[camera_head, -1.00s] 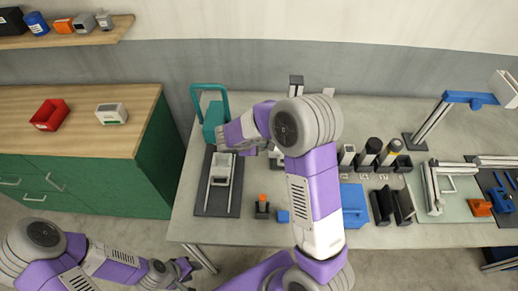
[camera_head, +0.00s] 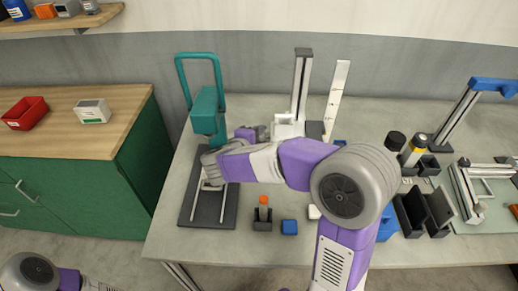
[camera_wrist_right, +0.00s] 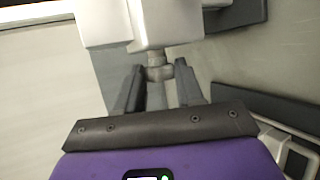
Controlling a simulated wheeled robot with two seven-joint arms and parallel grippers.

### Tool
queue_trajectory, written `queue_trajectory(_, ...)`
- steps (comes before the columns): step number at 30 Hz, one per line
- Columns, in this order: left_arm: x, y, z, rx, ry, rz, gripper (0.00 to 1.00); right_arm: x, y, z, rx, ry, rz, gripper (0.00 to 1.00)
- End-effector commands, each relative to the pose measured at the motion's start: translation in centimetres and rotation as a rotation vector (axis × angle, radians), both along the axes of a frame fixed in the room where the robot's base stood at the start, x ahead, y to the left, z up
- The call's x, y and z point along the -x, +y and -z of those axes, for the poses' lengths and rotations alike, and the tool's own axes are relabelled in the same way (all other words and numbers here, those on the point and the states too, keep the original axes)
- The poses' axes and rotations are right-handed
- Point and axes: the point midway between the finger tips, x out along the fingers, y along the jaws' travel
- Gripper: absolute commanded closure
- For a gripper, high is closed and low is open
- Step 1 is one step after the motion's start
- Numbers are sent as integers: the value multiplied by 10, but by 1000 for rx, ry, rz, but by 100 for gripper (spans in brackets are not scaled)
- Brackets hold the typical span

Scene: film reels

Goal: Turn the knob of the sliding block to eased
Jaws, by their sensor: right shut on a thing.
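A white sliding block (camera_head: 289,129) sits low on an upright column (camera_head: 301,82) at the back of the table. My right gripper (camera_head: 266,131) comes at it from the left, small and partly hidden behind my forearm. In the right wrist view the white block (camera_wrist_right: 163,22) is at the top, with a short grey round knob (camera_wrist_right: 157,66) sticking out of it towards me. The dark fingers of my right gripper (camera_wrist_right: 159,78) are shut on the knob, one on each side. No setting marks are readable. Only links of my left arm show at the lower left.
A teal press (camera_head: 207,110) stands left of the block. In front of it is a dark base plate (camera_head: 188,208) with rails, partly under my wrist. A blue block (camera_head: 289,227) and an orange-topped piece (camera_head: 263,208) stand nearer. A tilted white strip (camera_head: 337,95) is right of the column.

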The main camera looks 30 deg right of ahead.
Motion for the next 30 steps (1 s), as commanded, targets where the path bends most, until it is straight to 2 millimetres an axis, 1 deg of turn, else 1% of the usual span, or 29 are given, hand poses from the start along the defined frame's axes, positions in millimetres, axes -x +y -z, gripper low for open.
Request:
queue_trajectory(1,0,0,17,0,0,0,57,1,0,9,14,-23,2,94)
queue_trajectory(3,0,0,29,0,0,0,57,1,0,9,34,-57,3,94)
queue_trajectory(9,0,0,57,0,0,0,57,2,1,10,99,-157,1,94)
queue_trajectory(12,0,0,68,0,0,0,57,2,1,10,132,-213,2,94)
queue_trajectory(18,0,0,80,0,0,0,57,2,1,11,210,-335,0,94)
queue_trajectory(24,0,0,81,0,0,0,57,2,1,11,274,-440,1,94)
queue_trajectory(30,0,0,81,0,0,0,57,2,1,12,313,-504,0,94)
